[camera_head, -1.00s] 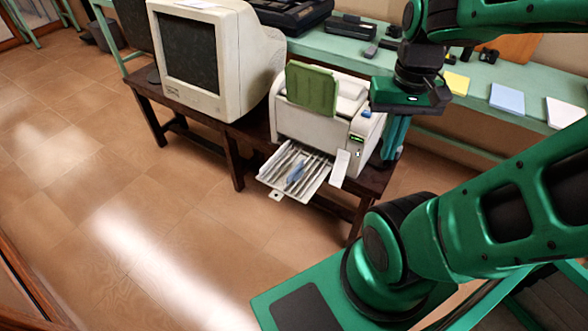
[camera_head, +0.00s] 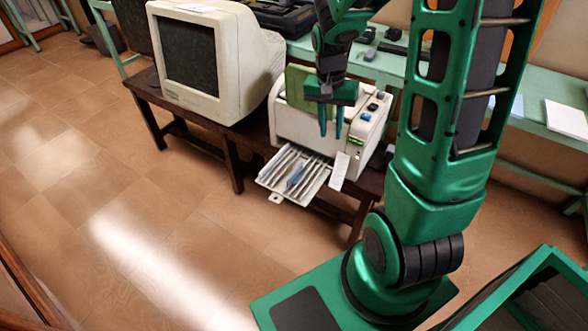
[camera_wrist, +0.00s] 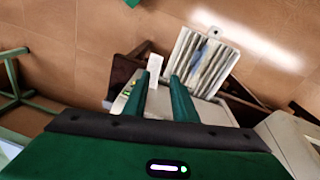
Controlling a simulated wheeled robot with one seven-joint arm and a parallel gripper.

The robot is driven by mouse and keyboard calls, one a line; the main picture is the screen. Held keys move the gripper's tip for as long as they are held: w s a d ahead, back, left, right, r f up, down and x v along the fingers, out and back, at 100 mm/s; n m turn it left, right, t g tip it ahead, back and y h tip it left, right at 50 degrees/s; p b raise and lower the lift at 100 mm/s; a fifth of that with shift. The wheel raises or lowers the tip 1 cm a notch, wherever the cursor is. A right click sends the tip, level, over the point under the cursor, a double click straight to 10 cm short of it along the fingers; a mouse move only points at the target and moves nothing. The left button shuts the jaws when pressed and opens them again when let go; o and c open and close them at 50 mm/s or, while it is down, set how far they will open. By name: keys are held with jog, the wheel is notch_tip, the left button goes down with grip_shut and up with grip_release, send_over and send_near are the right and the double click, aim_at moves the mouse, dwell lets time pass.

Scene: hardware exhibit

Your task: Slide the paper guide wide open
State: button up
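The white printer (camera_head: 290,124) stands on a dark wooden bench. Its ribbed tray (camera_head: 268,183) juts out at the front. A small blue piece (camera_head: 296,175), apparently the paper guide, lies among the tray's ribs near the middle; it also shows in the wrist view (camera_wrist: 200,48). My gripper (camera_head: 331,136) points down in front of the printer, above and behind the tray. Its two fingers are apart with nothing visible between them. In the wrist view my gripper (camera_wrist: 165,68) has its tips short of the tray, and the blue piece lies beyond them.
A white strip (camera_head: 340,170) hangs beside the tray's right edge. A green panel (camera_head: 297,80) rises behind the printer, partly hidden by my arm. A beige monitor (camera_head: 245,50) stands to the left. Open tiled floor (camera_head: 150,230) lies in front.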

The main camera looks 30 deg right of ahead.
aim_at(295, 171)
jog(key=w+a+f+m+y, duration=0.1)
jog(key=w+a+f, duration=0.2)
jog(key=w+f, duration=0.25)
jog(key=w+a+f+m, duration=0.1)
jog(key=w+a+f, duration=0.25)
jog(key=f, duration=1.05)
jog(key=w+f, duration=0.1)
jog(key=f, duration=0.3)
jog(key=shift+d, duration=0.4)
jog(key=shift+r, duration=0.1)
grip_shut()
